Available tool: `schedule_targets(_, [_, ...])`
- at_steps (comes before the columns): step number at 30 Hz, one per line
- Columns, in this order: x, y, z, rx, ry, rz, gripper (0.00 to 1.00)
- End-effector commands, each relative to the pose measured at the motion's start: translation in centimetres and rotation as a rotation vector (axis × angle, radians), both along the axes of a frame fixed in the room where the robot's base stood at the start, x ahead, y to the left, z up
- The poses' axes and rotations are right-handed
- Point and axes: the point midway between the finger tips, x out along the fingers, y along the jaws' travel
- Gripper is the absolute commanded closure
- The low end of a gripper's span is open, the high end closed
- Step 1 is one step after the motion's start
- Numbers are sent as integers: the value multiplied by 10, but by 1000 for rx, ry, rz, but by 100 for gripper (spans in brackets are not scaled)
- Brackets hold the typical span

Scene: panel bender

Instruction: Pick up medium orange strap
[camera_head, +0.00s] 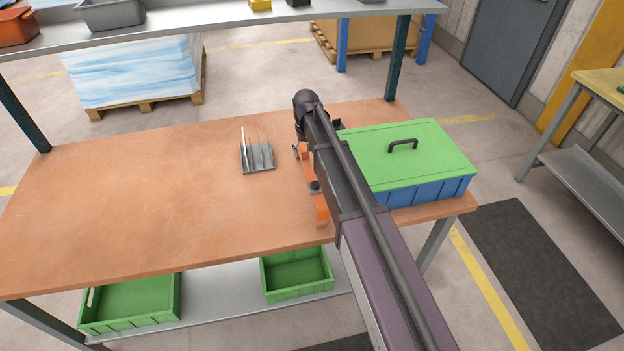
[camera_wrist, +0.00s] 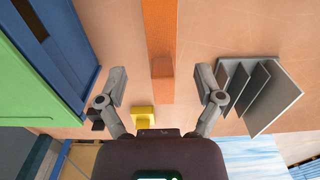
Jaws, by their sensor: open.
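An orange strap (camera_wrist: 159,30) lies lengthwise on the brown workbench in the wrist view, with a small raised block near its closer end. In the head view part of the strap (camera_head: 321,210) shows beside my arm, and the rest is hidden under it. My gripper (camera_wrist: 160,84) is open and empty, with one finger to each side of the strap's closer end and clear gaps between. No contact with the strap shows. In the head view my gripper is mostly hidden by my arm. Only one orange strap is clearly seen, so its size cannot be compared.
A blue box with a green lid (camera_head: 405,160) stands right of my arm. A grey slotted rack (camera_head: 258,168) stands to the left. A small yellow block (camera_wrist: 143,116) sits near the strap's end. The bench's left side (camera_head: 120,200) is clear. A shelf (camera_head: 220,32) spans the back.

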Motion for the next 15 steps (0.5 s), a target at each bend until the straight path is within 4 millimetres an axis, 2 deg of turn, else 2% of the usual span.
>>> schedule_targets(15, [-2, 2, -33, 0, 0, 1, 14])
